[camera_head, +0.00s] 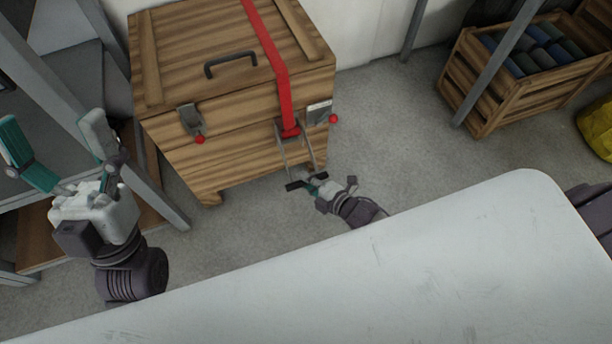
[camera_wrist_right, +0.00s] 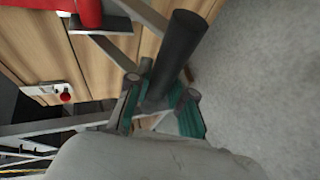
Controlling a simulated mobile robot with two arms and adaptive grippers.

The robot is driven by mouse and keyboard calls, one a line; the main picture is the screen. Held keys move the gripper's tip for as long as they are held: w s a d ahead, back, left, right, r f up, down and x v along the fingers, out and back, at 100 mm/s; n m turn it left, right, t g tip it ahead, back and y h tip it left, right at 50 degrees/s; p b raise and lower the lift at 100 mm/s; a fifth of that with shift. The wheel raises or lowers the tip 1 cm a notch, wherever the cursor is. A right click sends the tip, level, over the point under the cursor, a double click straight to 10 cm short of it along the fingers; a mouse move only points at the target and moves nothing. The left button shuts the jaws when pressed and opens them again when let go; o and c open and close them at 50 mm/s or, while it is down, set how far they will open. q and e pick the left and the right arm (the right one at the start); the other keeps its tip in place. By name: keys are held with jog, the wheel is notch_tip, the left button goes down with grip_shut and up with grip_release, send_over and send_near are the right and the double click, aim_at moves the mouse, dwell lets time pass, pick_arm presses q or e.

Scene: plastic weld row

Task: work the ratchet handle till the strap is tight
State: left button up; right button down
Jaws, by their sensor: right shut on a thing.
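A red strap (camera_head: 273,62) runs over the lid of a wooden crate (camera_head: 222,163) and down its front to a metal ratchet (camera_head: 291,134). The ratchet's handle stands out from the crate front and ends in a black grip bar (camera_head: 294,185). My right gripper (camera_head: 314,184) is shut on this grip bar. In the right wrist view the black bar (camera_wrist_right: 176,55) lies between the teal finger pads (camera_wrist_right: 160,108), with the red strap (camera_wrist_right: 89,12) at the top. My left gripper (camera_head: 62,150) is open and empty, left of the crate.
The crate has a lid handle (camera_head: 230,63) and two latches with red knobs, one left (camera_head: 193,122) and one right (camera_head: 320,112). A slatted box (camera_head: 480,92) of dark rolls stands at the right. Grey floor (camera_head: 400,125) between is clear. A grey metal frame (camera_head: 150,185) stands left.

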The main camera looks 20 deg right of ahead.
jog(key=shift+s+r+p, duration=0.35)
jog(key=shift+r+p, duration=0.4)
jog(key=shift+p, duration=0.05)
jog(key=shift+s+r+p, duration=0.1)
jog(key=shift+r+p, duration=0.6)
jog(key=shift+p, duration=0.2)
pick_arm(q)
jog(key=w+f+g+y, duration=0.3)
jog(key=w+f+g, duration=0.7)
jog(key=f, duration=0.2)
jog(key=shift+d+f+g+y, duration=0.15)
jog(key=shift+d+g+y, duration=0.25)
pick_arm(e)
jog(key=shift+r, duration=0.15)
pick_arm(q)
jog(key=shift+s, duration=0.1)
pick_arm(e)
jog(key=c, duration=1.1)
grip_release()
jog(key=shift+r, duration=0.1)
jog(key=shift+c, duration=0.2)
jog(key=shift+o, duration=0.6)
jog(key=v, duration=1.2)
jog(key=shift+d+f, duration=0.1)
jog(key=shift+f, duration=0.1)
